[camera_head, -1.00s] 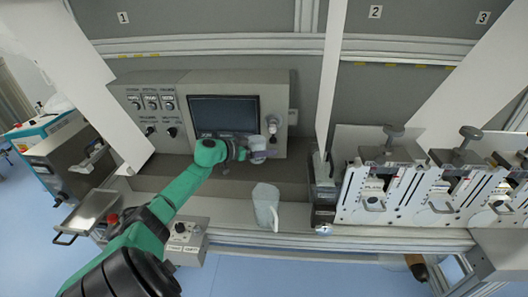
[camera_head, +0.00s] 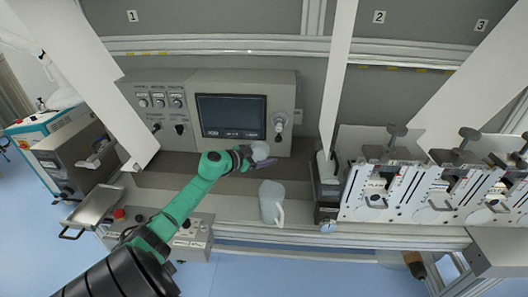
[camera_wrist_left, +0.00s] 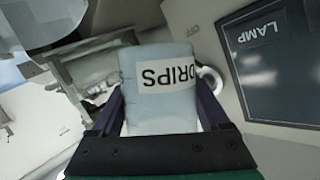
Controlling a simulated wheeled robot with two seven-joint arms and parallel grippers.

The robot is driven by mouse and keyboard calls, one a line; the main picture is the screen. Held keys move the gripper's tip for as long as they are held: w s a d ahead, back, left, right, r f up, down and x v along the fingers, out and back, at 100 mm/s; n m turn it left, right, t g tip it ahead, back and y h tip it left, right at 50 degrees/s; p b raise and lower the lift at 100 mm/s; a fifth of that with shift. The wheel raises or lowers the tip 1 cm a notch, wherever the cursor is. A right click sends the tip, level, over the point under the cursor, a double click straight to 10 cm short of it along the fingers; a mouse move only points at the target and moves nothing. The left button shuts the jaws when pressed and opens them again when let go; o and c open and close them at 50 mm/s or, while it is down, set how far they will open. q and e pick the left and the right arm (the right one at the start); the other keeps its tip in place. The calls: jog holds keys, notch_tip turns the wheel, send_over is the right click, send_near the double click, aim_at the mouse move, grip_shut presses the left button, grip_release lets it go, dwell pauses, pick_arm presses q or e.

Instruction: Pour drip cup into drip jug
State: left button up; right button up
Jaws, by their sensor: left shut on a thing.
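The drip cup is a pale cup with a label reading DRIPS (camera_wrist_left: 155,80), between the fingers of my left gripper (camera_wrist_left: 160,112) in the left wrist view. In the head view the cup (camera_head: 260,150) shows small and pale at the tip of my left gripper (camera_head: 257,161), which is shut on it. The drip jug (camera_head: 270,203) is a pale jug with a handle on its right, standing on the bench edge. The cup is above and slightly left of the jug in the picture, apart from it. My right gripper is not in view.
A control panel with a dark screen (camera_head: 231,116) stands behind the cup. A dark unit (camera_head: 327,190) and white slotted stations (camera_head: 385,192) stand to the right of the jug. A box with knobs (camera_head: 190,238) is at the left front.

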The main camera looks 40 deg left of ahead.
pick_arm(q)
jog(key=shift+w+d+f, duration=0.1)
jog(key=shift+d, duration=0.05)
jog(key=shift+d+f+m+b, duration=0.3)
jog(key=shift+f+m+b, duration=0.1)
jog(key=shift+f+m, duration=0.15)
jog(key=shift+d+f+m+y+b, duration=0.25)
jog(key=shift+m+y+b, duration=0.2)
jog(key=shift+b, duration=0.35)
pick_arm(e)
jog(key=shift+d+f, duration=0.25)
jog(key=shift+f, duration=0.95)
pick_arm(q)
jog(key=shift+m+t+y+b, duration=0.5)
jog(key=shift+m+b, duration=0.95)
jog(key=shift+b, duration=1.9)
jog(key=shift+m+t+y+b, duration=0.5)
jog(key=shift+m+b, duration=0.95)
jog(key=shift+b, duration=1.9)
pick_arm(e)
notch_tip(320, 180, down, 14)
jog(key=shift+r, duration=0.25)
